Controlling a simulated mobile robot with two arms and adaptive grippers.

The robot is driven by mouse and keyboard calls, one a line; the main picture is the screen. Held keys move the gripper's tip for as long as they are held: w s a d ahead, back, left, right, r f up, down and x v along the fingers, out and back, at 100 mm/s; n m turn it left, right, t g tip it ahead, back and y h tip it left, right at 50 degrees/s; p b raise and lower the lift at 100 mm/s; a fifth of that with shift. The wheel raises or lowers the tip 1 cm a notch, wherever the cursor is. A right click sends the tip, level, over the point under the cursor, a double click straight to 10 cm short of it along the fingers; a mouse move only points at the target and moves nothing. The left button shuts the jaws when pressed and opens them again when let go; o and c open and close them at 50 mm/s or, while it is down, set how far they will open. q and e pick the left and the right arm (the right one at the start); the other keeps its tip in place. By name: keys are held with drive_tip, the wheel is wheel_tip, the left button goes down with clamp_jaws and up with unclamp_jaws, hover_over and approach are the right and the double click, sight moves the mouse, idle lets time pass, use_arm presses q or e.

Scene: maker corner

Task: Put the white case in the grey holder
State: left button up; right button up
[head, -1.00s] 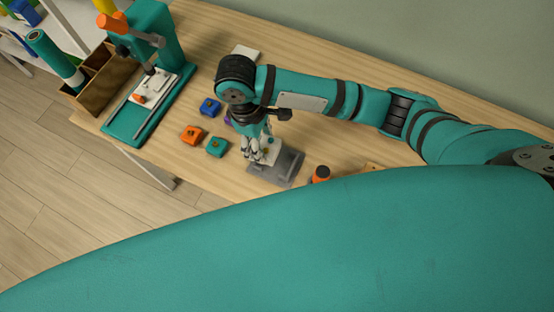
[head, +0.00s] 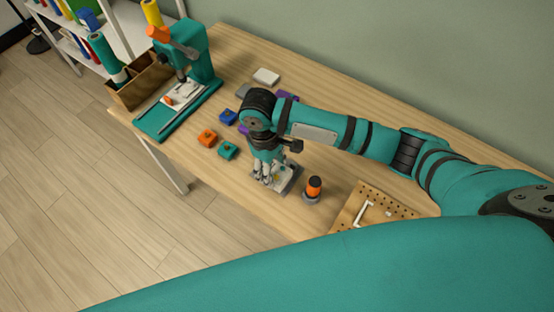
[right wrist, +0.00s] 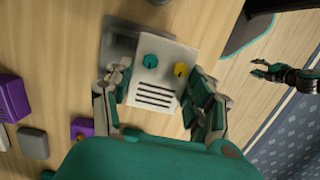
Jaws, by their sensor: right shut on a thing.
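The white case (right wrist: 156,82) has a teal knob, a yellow knob and dark slots. It sits between the fingers of my right gripper (right wrist: 161,100), which is shut on it. In the head view my right gripper (head: 266,181) is low over the table at the grey holder (head: 291,186), and its fingers partly hide the case. The grey holder also shows behind the case in the right wrist view (right wrist: 119,47). I cannot tell whether the case touches the holder. My left gripper (right wrist: 262,70) shows at the right edge of the right wrist view, empty, its fingers apart.
Blue (head: 227,117), orange (head: 207,138) and teal (head: 228,150) blocks lie left of my right gripper. An orange-and-black bottle (head: 314,188) stands right of the holder, near a pegboard (head: 375,207). A teal press (head: 190,85) stands at the far left.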

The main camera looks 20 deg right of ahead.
sight(277, 162)
drive_tip(key=w+d, duration=0.1)
drive_tip(key=w, duration=0.2)
drive_tip(key=shift+d+f, duration=0.1)
drive_tip(key=shift+d, duration=0.3)
drive_tip(key=f, duration=0.1)
drive_tip(key=f+p, duration=0.1)
drive_tip(key=shift+w+d+f, duration=0.2)
drive_tip(key=shift+w+f, duration=0.1)
use_arm(q)
drive_tip(key=shift+s+r, duration=0.45)
drive_tip(key=shift+r, duration=0.1)
use_arm(e)
drive_tip(key=shift+f, duration=0.6)
drive_tip(key=o, duration=1.2)
use_arm(q)
drive_tip(key=shift+s, duration=0.3)
drive_tip(key=shift+a+f+b, duration=0.1)
drive_tip(key=shift+f+b, duration=0.65)
use_arm(e)
wheel_tip(277, 162, up, 12)
drive_tip(key=w+a, duration=0.1)
drive_tip(key=shift+w, duration=0.2)
drive_tip(key=shift+s+a, duration=0.1)
